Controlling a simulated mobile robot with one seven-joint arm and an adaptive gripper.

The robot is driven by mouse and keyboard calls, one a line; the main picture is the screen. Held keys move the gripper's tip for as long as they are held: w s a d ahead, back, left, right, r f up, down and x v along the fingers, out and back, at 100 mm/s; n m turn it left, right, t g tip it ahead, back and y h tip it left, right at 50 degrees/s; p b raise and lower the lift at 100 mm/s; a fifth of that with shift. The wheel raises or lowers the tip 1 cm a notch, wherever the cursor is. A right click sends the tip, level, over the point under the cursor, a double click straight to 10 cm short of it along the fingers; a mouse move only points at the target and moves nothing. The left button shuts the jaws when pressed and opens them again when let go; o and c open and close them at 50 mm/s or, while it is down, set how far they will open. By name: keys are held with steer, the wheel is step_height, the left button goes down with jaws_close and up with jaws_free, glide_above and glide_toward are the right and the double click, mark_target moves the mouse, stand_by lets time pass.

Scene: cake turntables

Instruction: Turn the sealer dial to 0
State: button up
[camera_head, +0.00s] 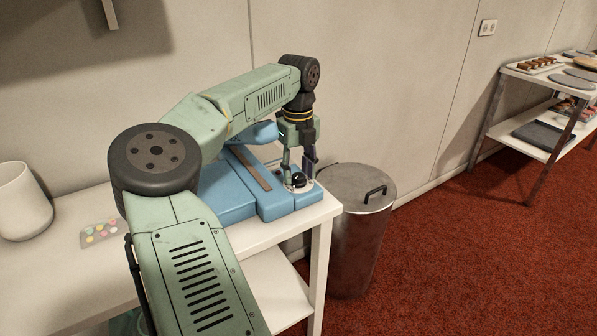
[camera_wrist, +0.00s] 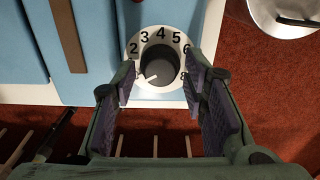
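The blue sealer (camera_head: 235,190) sits at the right end of the white table. Its dial, a black knob (camera_head: 298,180) on a round white numbered plate, is near its right corner. In the wrist view, numbers 2 to 6 and an 8 show on the plate (camera_wrist: 160,34). The dark knob (camera_wrist: 160,62) has a white mark pointing to the lower left. The plate's lower-left numbers are hidden by a finger, so I cannot read the setting. My gripper (camera_head: 298,168) points down over the dial, open, with its fingers (camera_wrist: 161,80) apart on either side; I see no contact.
A metal bin (camera_head: 355,225) with a black-handled lid stands right of the table. A white pot (camera_head: 22,202) and a tray of coloured pieces (camera_head: 101,232) are on the table's left. A shelf of baked goods (camera_head: 535,140) stands at the far right.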

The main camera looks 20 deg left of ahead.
mark_target(299, 175)
step_height(299, 175, up, 12)
steer(key=shift+f, duration=0.25)
stand_by(0.4)
